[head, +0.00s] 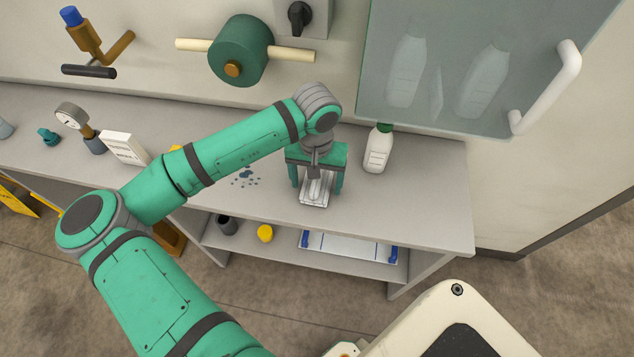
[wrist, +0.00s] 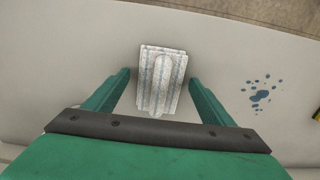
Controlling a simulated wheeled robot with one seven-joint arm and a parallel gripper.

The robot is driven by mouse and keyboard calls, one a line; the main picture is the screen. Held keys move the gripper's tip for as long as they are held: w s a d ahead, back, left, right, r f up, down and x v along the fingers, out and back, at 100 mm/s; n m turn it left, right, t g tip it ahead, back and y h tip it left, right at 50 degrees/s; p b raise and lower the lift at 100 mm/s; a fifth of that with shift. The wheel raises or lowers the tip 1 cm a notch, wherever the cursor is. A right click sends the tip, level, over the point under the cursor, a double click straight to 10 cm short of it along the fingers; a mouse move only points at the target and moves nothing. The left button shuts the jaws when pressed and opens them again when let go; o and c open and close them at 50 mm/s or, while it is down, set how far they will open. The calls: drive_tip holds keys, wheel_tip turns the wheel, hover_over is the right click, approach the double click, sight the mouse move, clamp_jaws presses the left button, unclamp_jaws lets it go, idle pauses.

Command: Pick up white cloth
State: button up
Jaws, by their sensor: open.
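The white cloth (wrist: 161,82) is a folded, striped stack lying on the grey counter. In the wrist view it sits between and slightly beyond the two green fingers of my gripper (wrist: 161,85), with a gap on each side. In the head view the cloth (head: 316,190) shows below my gripper (head: 316,183), partly hidden by it. My gripper is open and points down over the cloth, holding nothing. How high the fingertips are above the counter is hard to tell.
A white bottle with a green cap (head: 377,150) stands right of my gripper. Blue spots (head: 245,177) mark the counter (head: 420,195) to the left. A glass-fronted cabinet (head: 450,75) hangs above on the right. A lower shelf holds a yellow item (head: 265,233) and a blue-ended tray (head: 350,247).

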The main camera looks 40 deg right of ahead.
drive_tip(key=shift+f, duration=0.2)
drive_tip(key=c, duration=1.2)
drive_tip(key=shift+o, duration=0.2)
drive_tip(key=shift+r, duration=0.15)
drive_tip(key=shift+r, duration=0.25)
wheel_tip(320, 180, up, 2)
drive_tip(key=shift+r, duration=0.15)
drive_tip(key=s+a+r, duration=0.6)
drive_tip(key=s+r, duration=0.4)
drive_tip(key=s, duration=0.2)
drive_tip(key=shift+s+a, duration=0.2)
drive_tip(key=shift+a, duration=0.05)
